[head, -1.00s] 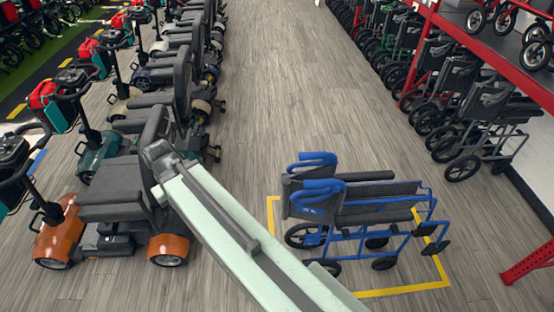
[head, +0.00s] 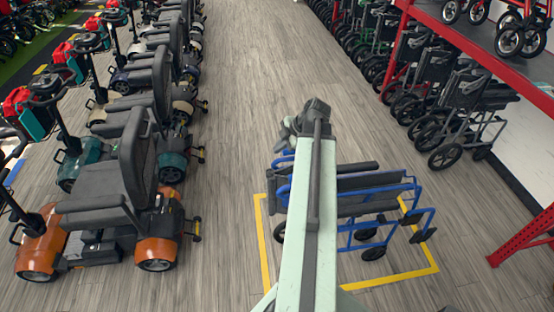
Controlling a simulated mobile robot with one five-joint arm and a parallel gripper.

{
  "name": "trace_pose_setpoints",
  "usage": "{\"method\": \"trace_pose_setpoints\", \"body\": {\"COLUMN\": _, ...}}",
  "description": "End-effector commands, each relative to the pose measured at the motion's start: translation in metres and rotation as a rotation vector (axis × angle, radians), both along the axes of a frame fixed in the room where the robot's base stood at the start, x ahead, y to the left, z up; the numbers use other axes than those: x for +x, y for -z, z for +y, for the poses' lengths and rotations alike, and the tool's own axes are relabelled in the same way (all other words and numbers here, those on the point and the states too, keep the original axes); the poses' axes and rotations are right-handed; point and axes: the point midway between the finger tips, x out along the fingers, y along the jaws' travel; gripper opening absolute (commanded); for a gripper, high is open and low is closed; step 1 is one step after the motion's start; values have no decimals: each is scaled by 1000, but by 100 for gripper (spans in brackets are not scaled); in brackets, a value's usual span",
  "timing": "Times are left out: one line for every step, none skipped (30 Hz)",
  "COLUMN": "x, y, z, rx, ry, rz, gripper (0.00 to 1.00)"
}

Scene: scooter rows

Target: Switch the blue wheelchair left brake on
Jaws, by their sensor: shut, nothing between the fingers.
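The blue wheelchair (head: 375,202) stands on the floor inside a yellow taped outline, with a blue frame and dark seat and armrests. My pale green arm crosses in front of it and hides its middle and much of its rear wheels. I cannot make out the left brake lever. My gripper (head: 283,138) shows small and grey at the far end of the arm, just above the blue push handles in the picture. It is shut and empty. I cannot tell its distance from the chair.
Yellow floor tape (head: 264,245) surrounds the chair. A row of mobility scooters (head: 100,210) stands on the left. Folded dark wheelchairs (head: 455,110) stand under a red rack (head: 440,30) on the right. The wooden aisle (head: 250,90) between them is clear.

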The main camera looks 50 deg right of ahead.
Motion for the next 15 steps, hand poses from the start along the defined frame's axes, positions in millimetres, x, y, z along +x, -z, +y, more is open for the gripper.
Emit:
{"method": "trace_pose_setpoints", "body": {"x": -8, "y": -1, "z": -11, "rx": -20, "ry": -12, "rz": -18, "gripper": 0}}
{"method": "trace_pose_setpoints", "body": {"x": -11, "y": -2, "z": -15, "rx": -29, "ry": -22, "rz": -26, "gripper": 0}}
{"method": "trace_pose_setpoints", "body": {"x": -13, "y": -2, "z": -18, "rx": -38, "ry": -30, "rz": -33, "gripper": 0}}
{"method": "trace_pose_setpoints", "body": {"x": -14, "y": -2, "z": -19, "rx": -42, "ry": -34, "rz": -35, "gripper": 0}}
{"method": "trace_pose_setpoints", "body": {"x": -14, "y": -3, "z": -20, "rx": -44, "ry": -36, "rz": -36, "gripper": 0}}
{"method": "trace_pose_setpoints", "body": {"x": -14, "y": -3, "z": -20, "rx": -45, "ry": -37, "rz": -36, "gripper": 0}}
{"method": "trace_pose_setpoints", "body": {"x": -14, "y": -3, "z": -19, "rx": -45, "ry": -37, "rz": -36, "gripper": 0}}
{"method": "trace_pose_setpoints", "body": {"x": -14, "y": -3, "z": -19, "rx": -45, "ry": -37, "rz": -36, "gripper": 0}}
{"method": "trace_pose_setpoints", "body": {"x": -14, "y": -3, "z": -19, "rx": -45, "ry": -38, "rz": -35, "gripper": 0}}
{"method": "trace_pose_setpoints", "body": {"x": -14, "y": -3, "z": -19, "rx": -44, "ry": -37, "rz": -35, "gripper": 0}}
{"method": "trace_pose_setpoints", "body": {"x": -14, "y": -3, "z": -19, "rx": -44, "ry": -37, "rz": -35, "gripper": 0}}
{"method": "trace_pose_setpoints", "body": {"x": -14, "y": -2, "z": -19, "rx": -44, "ry": -37, "rz": -35, "gripper": 0}}
{"method": "trace_pose_setpoints", "body": {"x": -14, "y": -2, "z": -19, "rx": -44, "ry": -37, "rz": -35, "gripper": 0}}
{"method": "trace_pose_setpoints", "body": {"x": -13, "y": -1, "z": -19, "rx": -44, "ry": -37, "rz": -35, "gripper": 0}}
{"method": "trace_pose_setpoints", "body": {"x": -13, "y": 1, "z": -19, "rx": -44, "ry": -37, "rz": -34, "gripper": 0}}
